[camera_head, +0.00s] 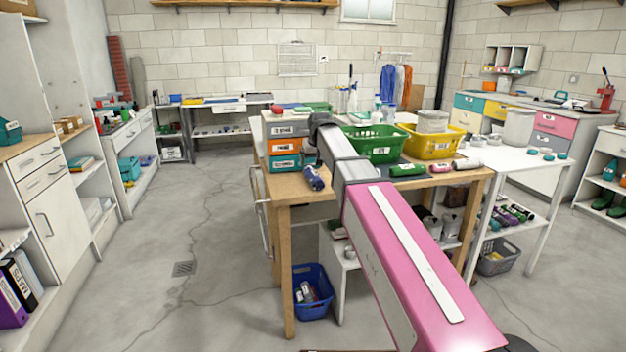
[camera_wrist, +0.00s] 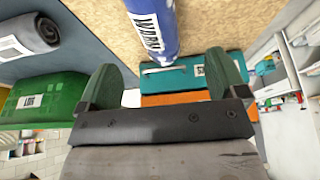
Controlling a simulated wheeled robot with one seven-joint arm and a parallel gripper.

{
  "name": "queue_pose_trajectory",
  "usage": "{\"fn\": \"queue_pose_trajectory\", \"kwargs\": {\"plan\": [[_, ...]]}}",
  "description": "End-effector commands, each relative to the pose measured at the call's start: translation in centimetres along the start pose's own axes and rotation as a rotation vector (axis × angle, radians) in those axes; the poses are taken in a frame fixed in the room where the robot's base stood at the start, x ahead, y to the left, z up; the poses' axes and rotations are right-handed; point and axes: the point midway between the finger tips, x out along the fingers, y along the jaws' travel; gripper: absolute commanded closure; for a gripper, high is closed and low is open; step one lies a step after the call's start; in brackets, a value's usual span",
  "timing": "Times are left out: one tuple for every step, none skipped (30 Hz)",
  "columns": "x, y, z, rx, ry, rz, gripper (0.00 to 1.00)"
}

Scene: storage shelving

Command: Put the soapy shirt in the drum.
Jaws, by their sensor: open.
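No shirt labelled as soapy can be made out, and I cannot tell which container is the drum. My gripper (camera_wrist: 163,72) is open, with two green fingers and nothing between them. A dark blue rolled item (camera_wrist: 152,25) with a white label lies beyond the fingertips in the wrist view; its label is only partly legible. A blue roll also lies at the left end of the wooden bench in the head view (camera_head: 314,178). A green roll (camera_head: 408,170) and a grey roll (camera_head: 467,163) lie along the bench front. My pink arm hides part of the bench.
A green basket (camera_head: 374,153), a yellow basket (camera_head: 431,150) and labelled drawers (camera_head: 286,146) stand on the bench. A teal drawer (camera_wrist: 200,72) is close to the fingers. A blue basket (camera_head: 313,310) sits below. Floor (camera_head: 200,230) left of the bench is clear.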

Motion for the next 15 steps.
{"fn": "queue_pose_trajectory", "kwargs": {"plan": [[0.9, 0.0, 0.0, 0.0, -0.002, 0.0, 0.09], [1.3, 0.0, 0.0, 0.0, -0.001, 0.0, 0.09], [1.7, 0.0, -0.1, 0.0, 0.0, 0.0, 0.09], [1.9, 0.0, -0.1, 0.0, 0.0, 0.0, 0.09], [2.1, 0.0, 0.0, 0.0, 0.0, 0.0, 0.09], [2.3, 0.0, 0.0, 0.0, 0.0, 0.0, 0.09], [2.4, 0.0, 0.0, 0.0, 0.0, 0.0, 0.09], [2.6, 0.0, 0.0, 0.0, 0.0, 0.0, 0.09], [2.8, 0.0, 0.1, 0.0, -0.001, 0.0, 0.09], [3.0, 0.0, 0.1, 0.0, -0.001, 0.0, 0.09], [3.3, 0.0, 0.1, 0.0, -0.001, 0.0, 0.09], [3.7, 0.0, 0.2, 0.0, -0.001, 0.0, 0.09], [4.1, 0.0, 0.2, 0.0, -0.001, 0.0, 0.09], [4.5, 0.0, 0.2, 0.0, 0.0, 0.0, 0.09], [5.0, 0.1, 0.3, 0.0, -0.001, 0.0, 0.09]]}}
